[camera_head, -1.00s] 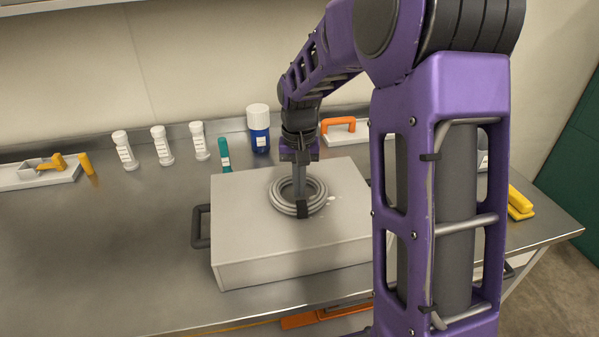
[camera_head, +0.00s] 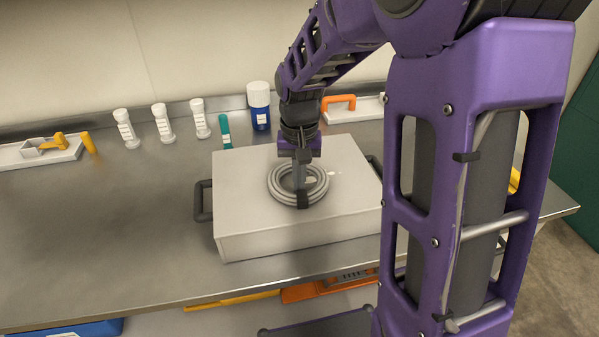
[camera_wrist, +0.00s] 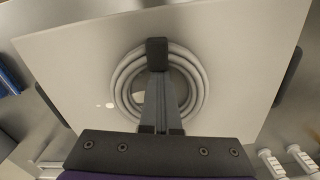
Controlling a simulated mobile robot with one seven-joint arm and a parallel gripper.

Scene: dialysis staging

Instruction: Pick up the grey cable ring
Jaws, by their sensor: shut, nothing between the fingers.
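In the wrist view the fingertips (camera_wrist: 157,52) are together and cover part of the coil. The gripper looks shut with nothing between its fingers. Whether the tips touch the ring, I cannot tell.
Dark handles (camera_head: 203,200) stick out at the box's sides. Behind it stand white-capped vials (camera_head: 163,123), a blue bottle (camera_head: 260,107) and a teal tube (camera_head: 225,132). A tray with an orange handle (camera_head: 338,101) is at the back.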

